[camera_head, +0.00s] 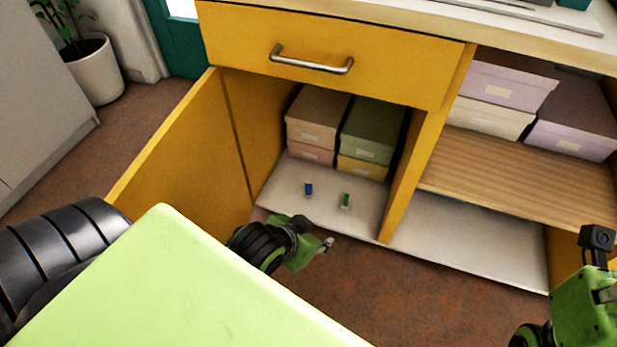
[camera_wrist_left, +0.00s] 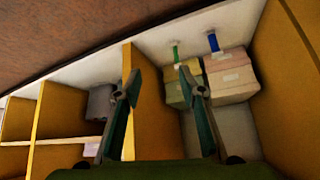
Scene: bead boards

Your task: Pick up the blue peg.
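The blue peg (camera_head: 308,189) stands upright on the white floor of the open yellow cabinet, left of a green peg (camera_head: 346,201). The left wrist view is upside down and shows the blue peg (camera_wrist_left: 213,42) and the green peg (camera_wrist_left: 176,52) beyond the fingers. My left gripper (camera_head: 326,245) is in front of the cabinet opening, apart from both pegs. Its two fingers (camera_wrist_left: 161,90) are spread with nothing between them. My right gripper (camera_head: 580,300) shows only in part at the right edge; its fingertips cannot be made out.
Stacked boxes (camera_head: 372,129) stand behind the pegs. A divider (camera_head: 425,150) bounds the compartment on the right. The open door (camera_head: 180,145) stands at the left. A drawer (camera_head: 330,55) is shut above. The cabinet floor around the pegs is clear.

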